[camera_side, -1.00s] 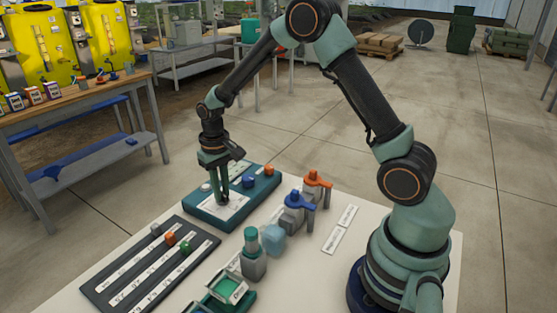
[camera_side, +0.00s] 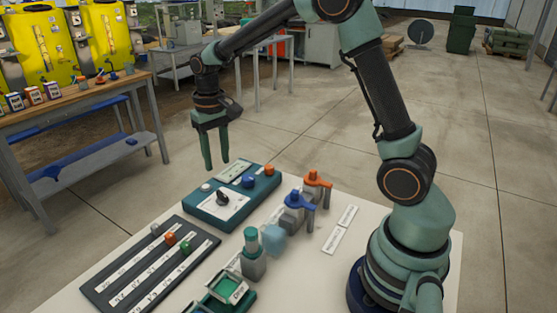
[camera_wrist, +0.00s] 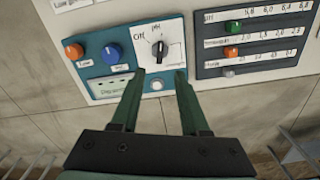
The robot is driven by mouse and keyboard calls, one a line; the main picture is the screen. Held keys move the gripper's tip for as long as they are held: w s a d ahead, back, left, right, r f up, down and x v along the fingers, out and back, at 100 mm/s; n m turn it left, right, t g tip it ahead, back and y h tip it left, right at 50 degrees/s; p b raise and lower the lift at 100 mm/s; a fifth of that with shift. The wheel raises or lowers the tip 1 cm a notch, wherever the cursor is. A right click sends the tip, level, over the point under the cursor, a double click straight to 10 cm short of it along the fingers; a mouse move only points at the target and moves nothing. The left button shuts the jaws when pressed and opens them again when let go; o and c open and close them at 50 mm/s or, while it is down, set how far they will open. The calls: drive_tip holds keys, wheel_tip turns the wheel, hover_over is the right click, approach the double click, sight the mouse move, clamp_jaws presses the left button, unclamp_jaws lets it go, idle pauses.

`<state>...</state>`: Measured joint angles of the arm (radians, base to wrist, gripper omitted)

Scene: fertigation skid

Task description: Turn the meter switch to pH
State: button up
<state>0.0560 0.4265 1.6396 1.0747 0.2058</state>
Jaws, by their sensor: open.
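The meter switch is a black knob (camera_side: 222,199) on the white dial plate of a teal meter box (camera_side: 198,213). In the wrist view the knob (camera_wrist: 160,49) has a pale pointer line. It stands roughly upright in the picture, toward the label at the top, which seems to read pH. An Off label (camera_wrist: 119,53) is to its left. The right-hand label is too small to read. My gripper (camera_side: 217,164) is open and empty above the box, apart from the knob. In the wrist view the fingertips (camera_wrist: 159,75) are just below the knob in the picture.
The box also carries a blue knob (camera_side: 249,181), an orange knob (camera_side: 269,170) and a white button (camera_side: 206,187). A dark slider panel (camera_side: 150,265) lies nearby. Blue (camera_side: 295,200) and orange (camera_side: 317,180) valve handles and a green-capped bottle (camera_side: 252,256) stand on the white table.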

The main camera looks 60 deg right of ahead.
wheel_tip(320, 180, up, 2)
drive_tip(key=shift+r, duration=0.25)
drive_tip(key=s+a+r+n+t, duration=0.1)
drive_tip(key=s+r+t, duration=0.1)
drive_tip(key=s, duration=0.6)
drive_tip(key=s+a+r+n+t, duration=0.1)
drive_tip(key=s+r+n+t, duration=0.1)
drive_tip(key=s+r, duration=0.3)
drive_tip(key=s+t, duration=0.1)
drive_tip(key=s, duration=0.2)
drive_tip(key=shift+a+t, duration=0.25)
drive_tip(key=shift+t, duration=0.05)
drive_tip(key=shift+r, duration=0.15)
